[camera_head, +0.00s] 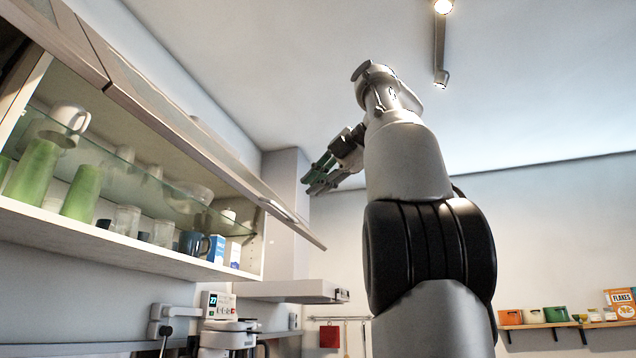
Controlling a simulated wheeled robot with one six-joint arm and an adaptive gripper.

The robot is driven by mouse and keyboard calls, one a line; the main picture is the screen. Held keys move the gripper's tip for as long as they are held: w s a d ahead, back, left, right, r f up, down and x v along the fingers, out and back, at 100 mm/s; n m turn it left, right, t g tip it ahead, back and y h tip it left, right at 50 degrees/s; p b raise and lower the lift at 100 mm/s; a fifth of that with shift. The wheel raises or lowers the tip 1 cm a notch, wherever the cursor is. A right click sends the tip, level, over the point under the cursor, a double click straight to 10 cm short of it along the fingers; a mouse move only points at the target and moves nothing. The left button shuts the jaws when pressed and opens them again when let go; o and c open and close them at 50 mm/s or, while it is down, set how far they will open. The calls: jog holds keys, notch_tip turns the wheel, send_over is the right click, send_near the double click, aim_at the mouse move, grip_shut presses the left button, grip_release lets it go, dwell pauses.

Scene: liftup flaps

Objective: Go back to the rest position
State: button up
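My gripper (322,175) is in the middle of the head view, at the end of my raised arm, and points left. It is near the right end of the lifted cabinet flap and seems apart from it. Its two fingers show with a gap between them and nothing in it, so it looks open. The flap (185,125) is swung up and out from the wall cabinet (120,245). Its handle (280,210) is on the lower right part. My arm stands upright and hides part of the back wall.
The open cabinet holds green glasses (35,172), a white mug (68,122) on a glass shelf and a dark blue mug (193,244). A range hood (290,291) stands right of it. A wall shelf (560,325) holds jars and boxes. A ceiling lamp (441,45) hangs above. Free air lies right of my arm.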

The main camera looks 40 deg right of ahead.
dwell(0.6)
jog(key=w+d+f+m+h, duration=0.2)
jog(key=w+d+f+m, duration=0.2)
jog(key=d+f+m, duration=0.65)
notch_tip(320, 180, down, 12)
jog(key=r+m+g+h, duration=0.1)
jog(key=m+g, duration=0.2)
jog(key=m, duration=0.8)
jog(key=s+a+f+g, duration=0.2)
jog(key=s+a+f, duration=0.2)
jog(key=f, duration=0.8)
jog(key=s+a+f+g, duration=0.2)
jog(key=s+a+f, duration=0.3)
jog(key=f, duration=0.8)
jog(key=s+a+f+g, duration=0.1)
jog(key=s+a+f, duration=0.3)
jog(key=f, duration=0.8)
jog(key=shift+s+a+f+m+g, duration=0.15)
jog(key=shift+s+a+m+g, duration=0.25)
jog(key=shift+s, duration=0.35)
